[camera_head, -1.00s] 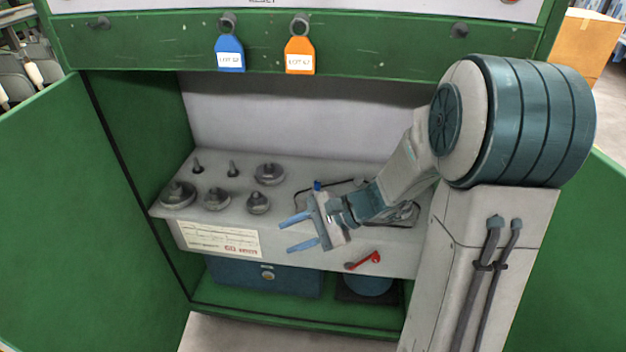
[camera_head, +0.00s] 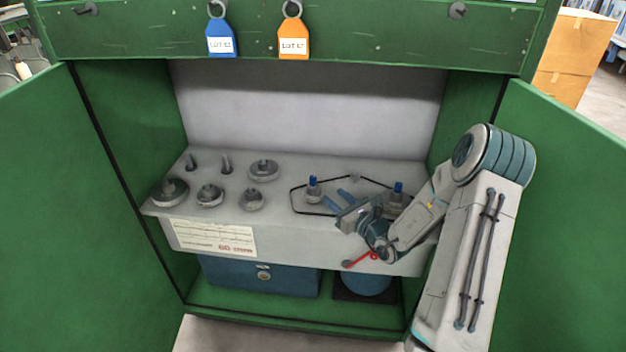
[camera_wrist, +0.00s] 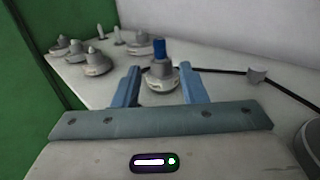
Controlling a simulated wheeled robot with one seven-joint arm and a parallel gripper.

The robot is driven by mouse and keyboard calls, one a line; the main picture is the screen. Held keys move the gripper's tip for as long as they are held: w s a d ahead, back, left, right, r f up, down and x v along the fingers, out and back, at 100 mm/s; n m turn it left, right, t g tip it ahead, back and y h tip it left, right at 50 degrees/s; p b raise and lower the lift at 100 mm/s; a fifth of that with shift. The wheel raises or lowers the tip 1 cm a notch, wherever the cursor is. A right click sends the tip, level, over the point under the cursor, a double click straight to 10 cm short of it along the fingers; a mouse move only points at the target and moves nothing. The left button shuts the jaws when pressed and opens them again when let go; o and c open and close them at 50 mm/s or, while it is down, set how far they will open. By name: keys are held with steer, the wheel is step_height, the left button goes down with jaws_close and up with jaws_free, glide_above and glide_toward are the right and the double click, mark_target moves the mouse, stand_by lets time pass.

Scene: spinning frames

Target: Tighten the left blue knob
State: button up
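The left blue knob (camera_head: 312,184) stands upright on a round grey base on the shelf, inside a black outlined area. In the wrist view the left blue knob (camera_wrist: 162,50) shows ahead, between and beyond the two blue fingers. A second blue knob (camera_head: 398,187) stands to the right, partly behind my arm. My gripper (camera_head: 338,200) is open and empty, just right of and nearer than the left knob. In the wrist view my gripper (camera_wrist: 160,85) has its fingers spread wide apart, and they do not appear to touch the knob.
Several grey weights (camera_head: 210,195) stand on the left of the shelf (camera_head: 290,235). A red lever (camera_head: 360,259) sticks out at the shelf front below my gripper. Green cabinet doors (camera_head: 560,190) flank both sides. A blue box (camera_head: 262,280) sits below.

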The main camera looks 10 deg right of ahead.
mark_target(315, 180)
steer(key=x, duration=1.1)
steer(key=shift+w+a, duration=0.2)
jaws_close()
